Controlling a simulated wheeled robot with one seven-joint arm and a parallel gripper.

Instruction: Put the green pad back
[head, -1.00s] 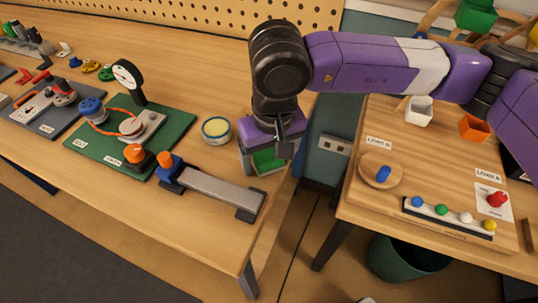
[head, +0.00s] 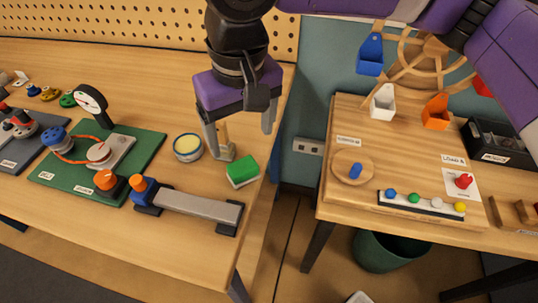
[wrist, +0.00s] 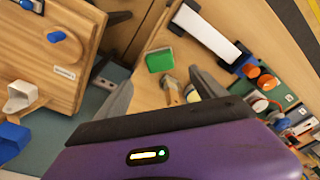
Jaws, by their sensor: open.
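The green pad (head: 243,168), a small block with a green top and a white lower part, lies on the left workbench near its right end. It also shows in the wrist view (wrist: 159,60), near the top middle. My gripper (head: 241,143) is open and empty above the bench, fingers pointing down, with the pad in front of and below it. In the wrist view the fingers (wrist: 160,80) stand wide apart, with the pad beyond them. A small beige thing with an upright part (head: 226,150) stands just left of the pad, partly behind a finger.
A round tin (head: 188,147) is left of the beige thing. A grey bar with an orange-and-blue knob (head: 195,206) lies in front. A green board with a gauge (head: 145,155) is farther left. A gap separates the bench from the right table (head: 330,200).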

